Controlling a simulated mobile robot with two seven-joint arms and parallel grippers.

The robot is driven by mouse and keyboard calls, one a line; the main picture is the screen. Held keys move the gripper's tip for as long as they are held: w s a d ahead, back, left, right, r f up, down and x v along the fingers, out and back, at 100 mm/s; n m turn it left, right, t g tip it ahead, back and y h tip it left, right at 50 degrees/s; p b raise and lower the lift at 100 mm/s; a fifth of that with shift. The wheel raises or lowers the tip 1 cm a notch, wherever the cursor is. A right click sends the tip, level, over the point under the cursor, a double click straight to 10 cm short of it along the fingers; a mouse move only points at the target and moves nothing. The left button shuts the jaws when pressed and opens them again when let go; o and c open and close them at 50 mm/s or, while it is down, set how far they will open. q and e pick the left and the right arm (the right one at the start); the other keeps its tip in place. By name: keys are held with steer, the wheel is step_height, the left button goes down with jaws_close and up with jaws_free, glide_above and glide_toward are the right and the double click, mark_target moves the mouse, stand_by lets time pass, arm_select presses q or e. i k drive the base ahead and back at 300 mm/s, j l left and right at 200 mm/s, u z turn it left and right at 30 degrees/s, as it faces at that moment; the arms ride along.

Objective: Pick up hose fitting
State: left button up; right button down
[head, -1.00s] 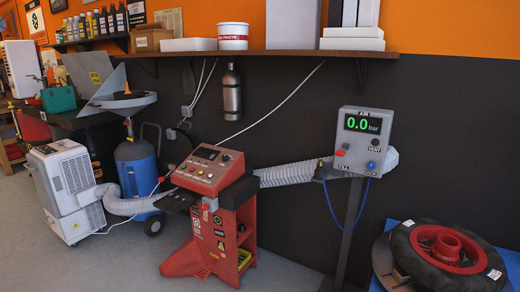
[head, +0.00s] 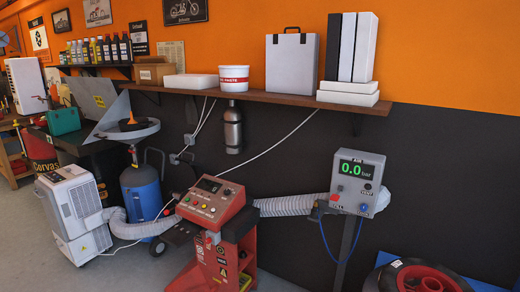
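The grey air station (head: 357,182) stands on a dark post right of centre, with a green "0.0 bar" display. A thin blue hose (head: 327,243) hangs in a loop below it. The loop runs from the blue part at the box's lower right to a small dark piece (head: 317,209) at the box's left side. This piece looks like the hose fitting, but it is too small to be sure. Neither of my grippers is in view.
A red control cabinet (head: 213,205) stands left of the station, with a ribbed white duct (head: 285,206) between them. A tyre with a red rim (head: 428,280) lies at the lower right. A wooden shelf (head: 290,100) runs along the wall. Grey floor is clear at lower left.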

mark_target(316, 206)
steer(key=z, duration=1.1)
steer(key=i+j, duration=0.1)
steer(key=j, duration=0.25)
steer(key=i+j+u, duration=0.1)
steer(key=j, duration=0.2)
steer(key=i+j, duration=0.1)
steer(key=j, duration=0.25)
steer(key=i+j+u, duration=0.1)
steer(key=i+j, duration=0.25)
steer(key=j, duration=0.15)
steer(key=i+j+u, duration=0.15)
steer(key=i+j, duration=0.15)
steer(key=j, duration=0.15)
